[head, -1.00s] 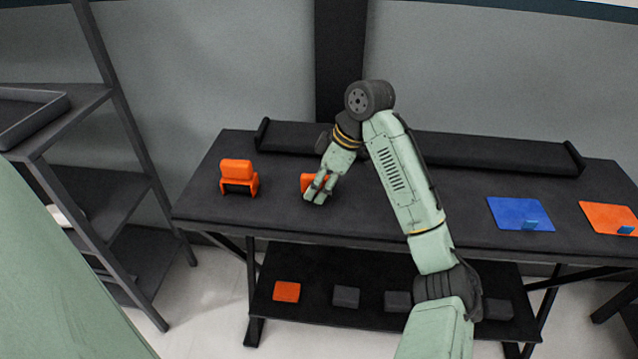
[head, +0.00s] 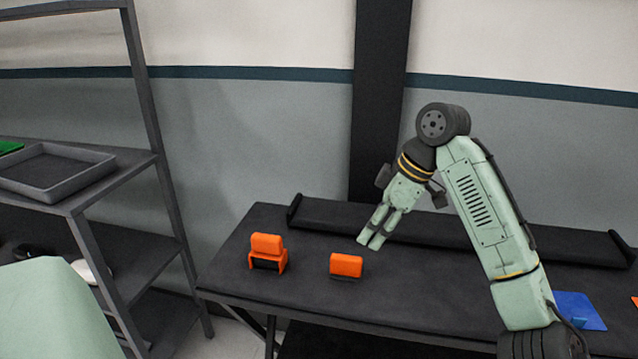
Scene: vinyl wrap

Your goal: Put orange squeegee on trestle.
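An orange block with a dark lower edge (head: 346,264), apparently the orange squeegee, stands on the dark table. To its left is an orange stand with legs (head: 283,262), with an orange block (head: 266,244) on top. Which of these the task calls the trestle is not certain; the dark-topped table (head: 290,291) also has trestle-like legs. My gripper (head: 373,241) points down above and to the right of the single orange block, clear of it. Its two fingers show a narrow gap with nothing between them.
A long black rail (head: 460,228) runs along the table's back. A blue sheet (head: 580,309) lies at the right. A grey shelf rack with a tray (head: 55,190) stands at the left. The table's front middle is clear.

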